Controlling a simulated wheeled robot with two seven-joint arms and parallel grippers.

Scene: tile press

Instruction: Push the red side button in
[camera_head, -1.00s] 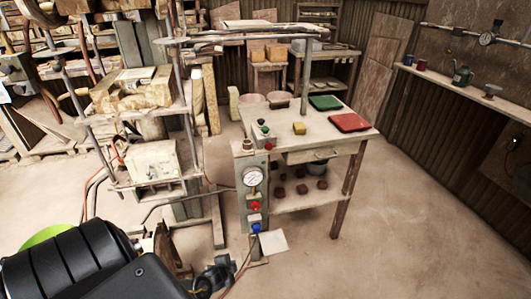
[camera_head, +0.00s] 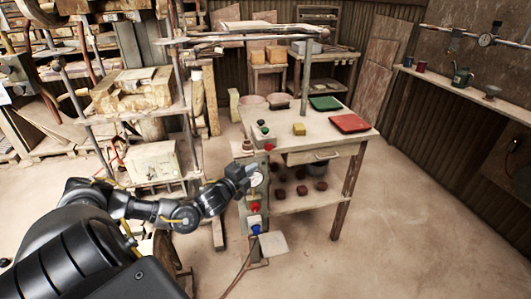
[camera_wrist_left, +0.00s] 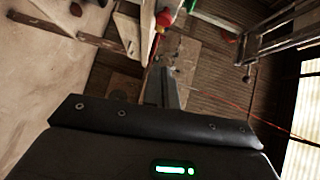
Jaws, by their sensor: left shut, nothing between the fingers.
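The red side button (camera_head: 254,208) is on the front post of the press table, below the round gauge (camera_head: 256,180) and above a blue button (camera_head: 255,229). A red round part that looks like this button also shows at the top of the left wrist view (camera_wrist_left: 165,18). My left gripper (camera_head: 252,172) is shut and empty. In the head view it is in front of the post, overlapping part of the gauge, just above the red button. In the left wrist view its closed fingers (camera_wrist_left: 168,85) point up toward the red part, with a visible gap. My right gripper is out of view.
The table (camera_head: 325,140) holds a green tray (camera_head: 325,103), a red tray (camera_head: 348,123), a yellow block (camera_head: 299,129) and small top buttons. A cluttered shelf rack (camera_head: 150,150) stands to the left. The floor to the right is clear.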

